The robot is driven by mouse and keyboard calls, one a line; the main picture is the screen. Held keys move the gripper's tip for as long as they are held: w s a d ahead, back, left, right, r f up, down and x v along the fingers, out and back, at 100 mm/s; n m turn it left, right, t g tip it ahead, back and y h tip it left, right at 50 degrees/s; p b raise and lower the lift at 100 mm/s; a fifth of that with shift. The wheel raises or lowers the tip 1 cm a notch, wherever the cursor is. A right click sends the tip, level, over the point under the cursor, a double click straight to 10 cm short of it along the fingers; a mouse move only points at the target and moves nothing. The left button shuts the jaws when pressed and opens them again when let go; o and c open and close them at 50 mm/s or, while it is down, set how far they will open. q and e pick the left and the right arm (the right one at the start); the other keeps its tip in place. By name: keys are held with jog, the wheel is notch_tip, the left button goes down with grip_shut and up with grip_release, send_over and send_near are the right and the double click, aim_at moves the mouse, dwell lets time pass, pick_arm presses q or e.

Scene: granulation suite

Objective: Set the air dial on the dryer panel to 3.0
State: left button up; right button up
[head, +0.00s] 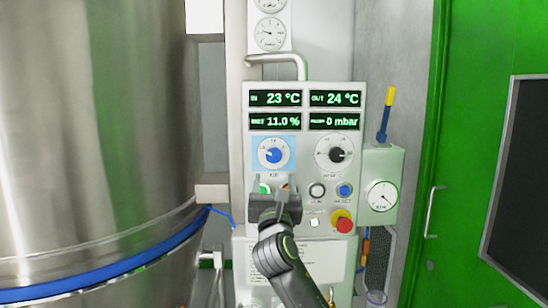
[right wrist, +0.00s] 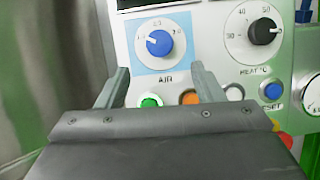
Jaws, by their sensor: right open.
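The air dial (head: 273,155) is a blue knob with a white pointer on a pale blue square of the dryer panel (head: 352,198). In the right wrist view the air dial (right wrist: 160,46) has its pointer tilted up and left, and the scale digits are small and partly blurred. My right gripper (head: 272,187) is open and empty in front of the panel, just below the dial. In the right wrist view the fingers of my right gripper (right wrist: 159,74) stand apart below the knob, one to each side of it, not around it. My left gripper is not in view.
A black heat knob (head: 337,155) sits right of the air dial. Below are a green button (right wrist: 150,100), an orange one (right wrist: 189,98), a blue button (head: 345,190) and a red stop button (head: 343,223). A metal handle (head: 278,58) juts out above the panel. A steel vessel (head: 95,130) stands left.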

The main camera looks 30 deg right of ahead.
aim_at(274, 158)
jog(key=p+x, duration=0.1)
jog(key=x, duration=0.9)
jog(key=c, duration=1)
jog(key=shift+o, duration=0.2)
